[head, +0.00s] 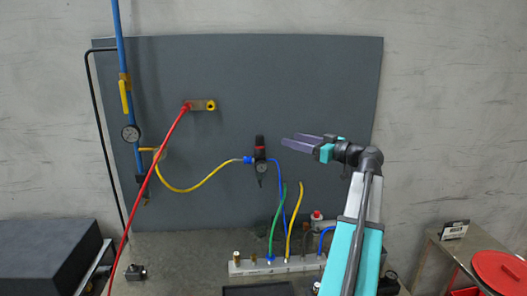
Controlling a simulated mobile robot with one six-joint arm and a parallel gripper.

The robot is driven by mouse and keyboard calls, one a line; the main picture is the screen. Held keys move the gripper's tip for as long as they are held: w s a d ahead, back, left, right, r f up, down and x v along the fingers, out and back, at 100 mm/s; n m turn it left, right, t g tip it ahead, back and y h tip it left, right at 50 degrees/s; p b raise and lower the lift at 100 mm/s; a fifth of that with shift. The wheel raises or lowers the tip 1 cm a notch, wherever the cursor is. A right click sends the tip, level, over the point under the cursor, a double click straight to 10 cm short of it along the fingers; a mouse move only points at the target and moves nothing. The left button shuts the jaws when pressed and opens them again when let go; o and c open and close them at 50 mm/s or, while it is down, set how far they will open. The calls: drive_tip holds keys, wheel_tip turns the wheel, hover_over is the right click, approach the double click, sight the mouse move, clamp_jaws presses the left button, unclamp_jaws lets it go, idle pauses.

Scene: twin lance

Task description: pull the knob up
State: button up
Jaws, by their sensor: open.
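The knob (260,140) is the dark cap on top of a small regulator (260,155) mounted on the grey panel. The regulator has a round gauge on its front and a reddish band below the knob. A yellow tube runs into its left side and a blue tube leaves its right side. My gripper (288,141) is to the right of the knob in the picture, with its purple fingers pointing left. The fingers are open with nothing between them. They look apart from the knob; how far they are in depth I cannot tell.
A red hose (150,175) slants across the left from a brass fitting (208,105). A blue pipe (130,100) with a yellow valve handle and gauge stands at left. A manifold (275,266) with upright tubes is below. A black box (45,257) sits lower left.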

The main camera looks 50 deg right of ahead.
sight(264, 151)
drive_tip(key=f+b, duration=0.1)
drive_tip(key=f, duration=0.1)
drive_tip(key=f+b, duration=0.1)
drive_tip(key=b, duration=0.1)
drive_tip(key=f+b, duration=0.2)
drive_tip(key=shift+w+d+f, duration=0.1)
drive_tip(key=shift+w+f, duration=0.2)
drive_tip(key=shift+w, duration=0.1)
drive_tip(key=w+p, duration=0.1)
drive_tip(key=w, duration=0.3)
drive_tip(key=w+a+p, duration=0.1)
drive_tip(key=w+p, duration=0.1)
drive_tip(key=w, duration=0.3)
drive_tip(key=w+p, duration=0.2)
drive_tip(key=w, duration=0.2)
drive_tip(key=shift+w+a, duration=0.2)
drive_tip(key=shift+w, duration=0.1)
clamp_jaws()
